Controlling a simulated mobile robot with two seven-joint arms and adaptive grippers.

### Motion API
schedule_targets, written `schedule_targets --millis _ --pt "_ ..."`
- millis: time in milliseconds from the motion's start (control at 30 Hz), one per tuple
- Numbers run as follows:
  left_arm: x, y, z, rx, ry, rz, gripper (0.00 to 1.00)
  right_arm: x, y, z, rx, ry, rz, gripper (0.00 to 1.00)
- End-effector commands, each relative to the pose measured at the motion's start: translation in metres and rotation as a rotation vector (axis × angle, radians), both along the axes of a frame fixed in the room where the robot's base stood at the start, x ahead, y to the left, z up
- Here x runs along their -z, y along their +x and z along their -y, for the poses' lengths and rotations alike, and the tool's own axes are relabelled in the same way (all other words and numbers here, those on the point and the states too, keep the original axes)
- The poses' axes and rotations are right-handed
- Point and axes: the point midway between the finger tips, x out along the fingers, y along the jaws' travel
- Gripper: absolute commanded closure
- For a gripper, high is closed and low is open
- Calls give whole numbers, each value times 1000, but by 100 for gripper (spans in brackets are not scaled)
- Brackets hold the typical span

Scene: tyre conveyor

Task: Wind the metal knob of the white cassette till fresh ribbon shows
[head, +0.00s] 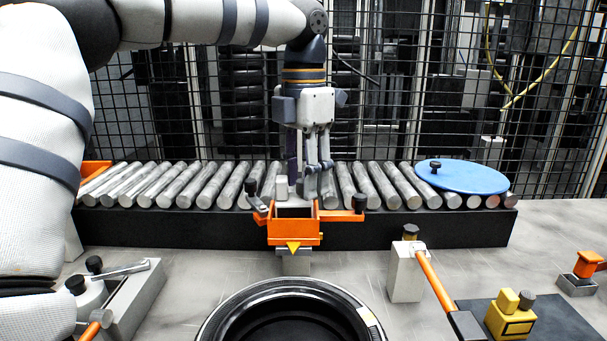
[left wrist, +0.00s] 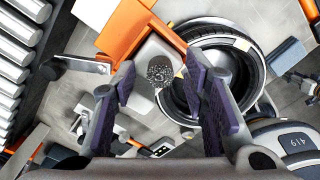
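My left gripper (head: 318,166) points down behind the orange holder (head: 294,240), in front of the rollers. A small pale block (head: 282,186) shows at the holder's back, perhaps part of the white cassette. In the left wrist view, a knurled metal knob (left wrist: 160,75) stands on a pale grey body (left wrist: 152,50) beside the orange holder (left wrist: 135,28). The two purple-padded fingers are spread, one on each side of the knob in the picture. I cannot tell whether they touch it. No ribbon can be made out. My right gripper is in neither view.
A roller conveyor (head: 235,224) runs behind, with a blue disc (head: 462,176) on its right end. A black tyre (head: 290,312) lies in front of the holder. A pale post with an orange lever (head: 430,277) and a yellow block (head: 510,316) stand to the right.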

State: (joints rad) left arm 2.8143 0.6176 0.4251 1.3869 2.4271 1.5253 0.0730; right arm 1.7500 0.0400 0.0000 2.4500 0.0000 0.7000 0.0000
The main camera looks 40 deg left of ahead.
Motion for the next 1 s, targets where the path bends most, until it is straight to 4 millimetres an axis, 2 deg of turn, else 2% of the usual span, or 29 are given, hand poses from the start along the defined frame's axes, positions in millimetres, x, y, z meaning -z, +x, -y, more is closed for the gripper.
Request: schedule_targets --millis 167,267,500,600,767,1000 --pt "-5 1 0 0 1 2 60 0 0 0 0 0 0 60" --pt "-25 1 0 -1 -1 4 60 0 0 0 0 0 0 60" --pt "-91 1 0 -2 0 4 60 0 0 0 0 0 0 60" --pt "-107 1 0 -2 1 3 60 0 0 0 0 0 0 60" --pt "-119 0 0 0 -1 0 60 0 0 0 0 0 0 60" --pt "-120 0 0 1 0 0 60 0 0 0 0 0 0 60"
